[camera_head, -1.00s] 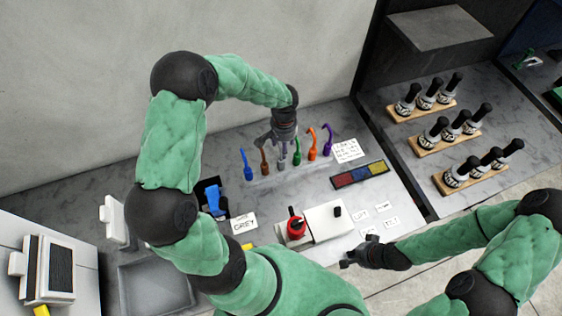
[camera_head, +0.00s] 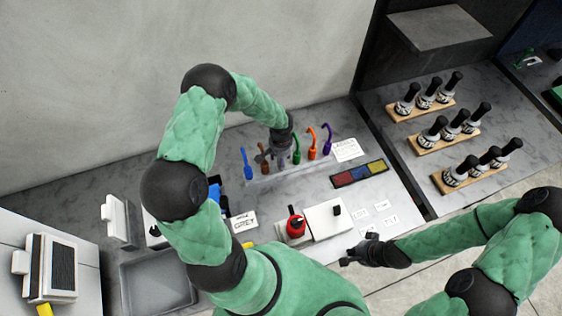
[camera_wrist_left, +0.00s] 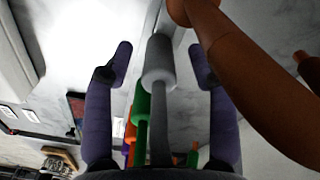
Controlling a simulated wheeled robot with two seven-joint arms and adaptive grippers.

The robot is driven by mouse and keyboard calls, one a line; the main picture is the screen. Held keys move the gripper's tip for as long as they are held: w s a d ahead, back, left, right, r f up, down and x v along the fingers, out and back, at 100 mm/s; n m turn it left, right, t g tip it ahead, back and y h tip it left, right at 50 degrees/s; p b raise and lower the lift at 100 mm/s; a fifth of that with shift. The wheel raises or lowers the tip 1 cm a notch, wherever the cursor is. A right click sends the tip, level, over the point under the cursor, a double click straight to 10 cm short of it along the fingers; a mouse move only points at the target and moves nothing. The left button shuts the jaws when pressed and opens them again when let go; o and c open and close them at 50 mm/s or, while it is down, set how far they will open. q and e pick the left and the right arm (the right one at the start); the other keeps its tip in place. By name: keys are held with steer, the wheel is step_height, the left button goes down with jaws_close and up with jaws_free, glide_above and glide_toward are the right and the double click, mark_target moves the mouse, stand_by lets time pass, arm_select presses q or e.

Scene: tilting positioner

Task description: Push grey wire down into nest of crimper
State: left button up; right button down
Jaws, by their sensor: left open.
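The grey wire (camera_wrist_left: 160,62) stands upright between the two separated fingers of my left gripper (camera_wrist_left: 161,65) in the left wrist view. The fingers show gaps on both sides of it. In the head view my left gripper (camera_head: 281,155) is over the wire row and hides most of the grey wire. A red round part (camera_head: 295,226) with a black lever beside a white block (camera_head: 328,219) looks like the crimper; I cannot make out its nest. My right gripper (camera_head: 360,249) is open and empty to the right of the white block.
Blue (camera_head: 248,165), brown (camera_head: 264,158), green (camera_head: 297,153), orange (camera_head: 312,145) and purple (camera_head: 326,143) wires stand close by. The brown wire (camera_wrist_left: 240,75) is right beside the right finger. A coloured tray (camera_head: 359,174), a "GREY" card (camera_head: 244,221) and other labels lie around.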

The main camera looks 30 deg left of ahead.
arm_select(q)
jaws_close()
stand_by(0.4)
